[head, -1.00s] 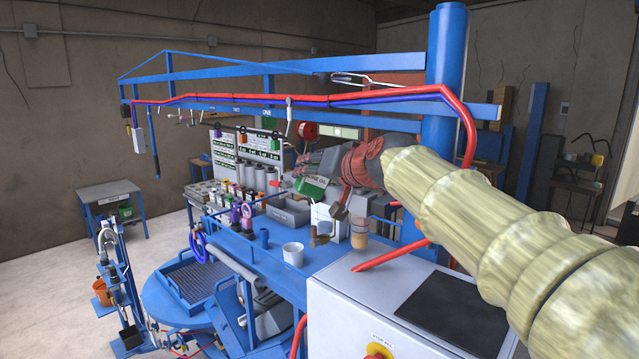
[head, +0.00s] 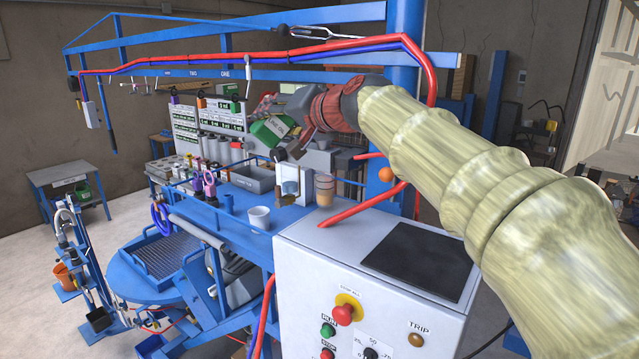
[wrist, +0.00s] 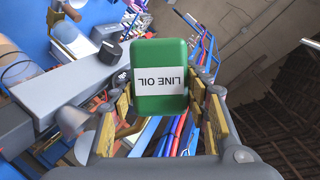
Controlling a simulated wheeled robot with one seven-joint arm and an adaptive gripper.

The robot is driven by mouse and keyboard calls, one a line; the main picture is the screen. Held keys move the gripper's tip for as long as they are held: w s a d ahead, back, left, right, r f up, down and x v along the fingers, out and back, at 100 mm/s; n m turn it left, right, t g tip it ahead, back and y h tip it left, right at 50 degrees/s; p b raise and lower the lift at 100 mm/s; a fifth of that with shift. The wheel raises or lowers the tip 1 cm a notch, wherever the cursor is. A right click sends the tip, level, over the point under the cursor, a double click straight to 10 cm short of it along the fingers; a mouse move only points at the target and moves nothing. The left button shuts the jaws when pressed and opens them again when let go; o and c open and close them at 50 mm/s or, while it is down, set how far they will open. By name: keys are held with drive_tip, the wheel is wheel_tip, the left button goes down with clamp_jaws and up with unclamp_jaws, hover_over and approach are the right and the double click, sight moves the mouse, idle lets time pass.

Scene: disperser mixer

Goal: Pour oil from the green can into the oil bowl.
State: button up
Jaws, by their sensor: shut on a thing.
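The green can (head: 268,131) with a white label is held by my gripper (head: 285,138) above the back of the blue bench. It is tilted in the head view. In the wrist view the can (wrist: 160,55) shows its "LINE OIL" label upside down, with my gripper's fingers (wrist: 160,103) on either side of its lower part. I cannot tell which vessel is the oil bowl. A white cup (head: 259,218) stands on the bench, below the can in the picture and apart from it. The can's mouth and any oil flow are not visible.
Amber stacked cups (head: 325,190) and a small white-fronted device (head: 290,182) stand below my wrist. A grey tray (head: 253,180) lies behind. A control cabinet (head: 370,285) stands in front, and a red and blue hose rail (head: 260,56) runs overhead.

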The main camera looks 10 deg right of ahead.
drive_tip(key=shift+d+r+m+y, duration=0.15)
drive_tip(key=shift+r+m+y, duration=0.35)
drive_tip(key=shift+r+m, duration=0.45)
drive_tip(key=shift+r, duration=0.15)
drive_tip(key=shift+n+b, duration=0.25)
drive_tip(key=shift+b, duration=0.05)
idle(1.8)
wheel_tip(320, 180, down, 4)
drive_tip(key=n+h, duration=0.2)
drive_tip(key=n, duration=0.1)
drive_tip(key=shift+r+n, duration=0.2)
drive_tip(key=shift+n, duration=0.1)
drive_tip(key=shift+f+n+h, duration=0.4)
drive_tip(key=shift+f+n, duration=0.1)
drive_tip(key=shift+n, duration=0.1)
drive_tip(key=shift+d, duration=0.1)
drive_tip(key=shift+w, duration=0.1)
drive_tip(key=n, duration=0.1)
drive_tip(key=d+n+h, duration=0.2)
drive_tip(key=shift+w+f, duration=0.25)
drive_tip(key=shift+f, duration=0.05)
